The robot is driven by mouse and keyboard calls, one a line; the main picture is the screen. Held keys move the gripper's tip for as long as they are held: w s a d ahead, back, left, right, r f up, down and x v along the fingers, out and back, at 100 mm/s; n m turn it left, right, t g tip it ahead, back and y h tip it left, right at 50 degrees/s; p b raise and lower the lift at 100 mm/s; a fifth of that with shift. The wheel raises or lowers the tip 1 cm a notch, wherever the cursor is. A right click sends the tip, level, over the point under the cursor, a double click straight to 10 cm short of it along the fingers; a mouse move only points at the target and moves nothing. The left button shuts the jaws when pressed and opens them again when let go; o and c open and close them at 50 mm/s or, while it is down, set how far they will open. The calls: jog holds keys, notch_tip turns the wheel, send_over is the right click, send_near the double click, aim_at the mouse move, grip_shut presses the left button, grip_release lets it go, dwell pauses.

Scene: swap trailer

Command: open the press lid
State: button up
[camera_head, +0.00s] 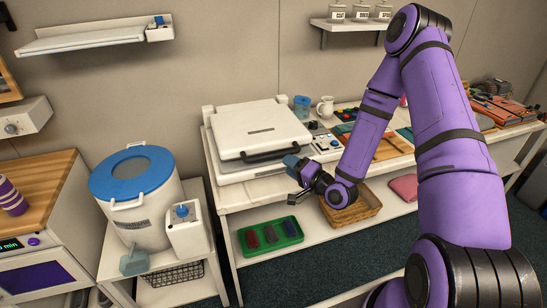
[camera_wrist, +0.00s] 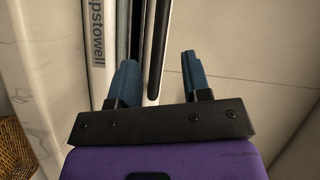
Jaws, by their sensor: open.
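The press (camera_head: 250,172) is a white, flat, box-like machine on the left end of the long bench. Its lid (camera_head: 262,118) lies down, closed on the base, with a black bar handle (camera_head: 262,155) along the front edge. My gripper (camera_head: 291,164) is at the handle's right end, at the front right of the press. In the wrist view the open blue fingers (camera_wrist: 158,80) stand either side of the black handle (camera_wrist: 158,45), with a gap on each side. I cannot tell whether the handle lies at fingertip depth. The base's front shows lettering.
A control panel (camera_head: 325,143) and a white mug (camera_head: 326,107) stand right of the press. Below are a green tray (camera_head: 252,249) and a wicker basket (camera_head: 366,204). A blue-lidded white drum (camera_head: 134,176) stands at the left. The wall above the lid is clear.

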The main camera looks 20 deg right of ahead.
aim_at(273, 155)
jog(key=w+a+m+t, duration=0.1)
jog(key=w, duration=0.1)
jog(key=w+a+m, duration=0.1)
jog(key=w, duration=0.1)
jog(key=w+a+m+t, duration=0.1)
jog(key=w+m, duration=0.1)
jog(key=w, duration=0.1)
jog(key=shift+a+t+h, duration=0.3)
jog(key=shift+a, duration=0.05)
dwell(0.4)
grip_shut()
